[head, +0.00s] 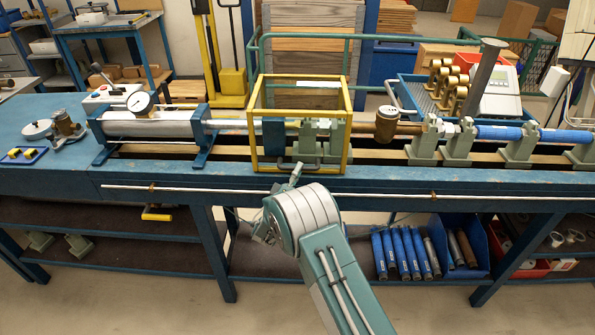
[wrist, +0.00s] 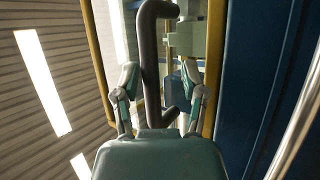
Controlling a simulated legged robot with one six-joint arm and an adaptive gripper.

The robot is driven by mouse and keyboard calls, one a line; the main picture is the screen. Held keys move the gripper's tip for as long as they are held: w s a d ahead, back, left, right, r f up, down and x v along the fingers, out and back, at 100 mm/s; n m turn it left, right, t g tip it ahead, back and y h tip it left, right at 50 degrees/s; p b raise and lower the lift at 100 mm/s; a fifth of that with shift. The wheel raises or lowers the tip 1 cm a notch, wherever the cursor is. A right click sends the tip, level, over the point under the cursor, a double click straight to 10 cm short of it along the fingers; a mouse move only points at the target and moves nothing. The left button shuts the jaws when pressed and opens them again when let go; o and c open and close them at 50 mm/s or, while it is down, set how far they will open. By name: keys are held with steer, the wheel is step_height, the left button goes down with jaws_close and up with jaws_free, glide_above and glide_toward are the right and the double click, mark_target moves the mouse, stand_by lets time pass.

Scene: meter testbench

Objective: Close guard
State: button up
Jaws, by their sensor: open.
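The guard (head: 250,140) is a yellow-edged box frame around a section of the pipe line at mid-bench. Its lower front edge lies close to the bench's front rail; I cannot tell if it is fully seated. A grey bar handle (head: 306,165) is on its low front side. In the wrist view the handle (wrist: 149,60) runs between the two fingers, with the guard's yellow edge (wrist: 213,65) to the right. My gripper (wrist: 160,80) is open, its fingers on either side of the handle, not visibly gripping it. In the head view the wrist mostly hides the fingers.
The blue bench (head: 400,183) runs across the view, with a thin white rail along its front. A brass meter (head: 386,124) and green clamp stands are right of the guard. A pressure gauge (head: 140,103) stands left. Blue cylinders (head: 405,250) lie on the lower shelf.

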steer(key=v, duration=1.2)
steer(key=shift+f, duration=0.15)
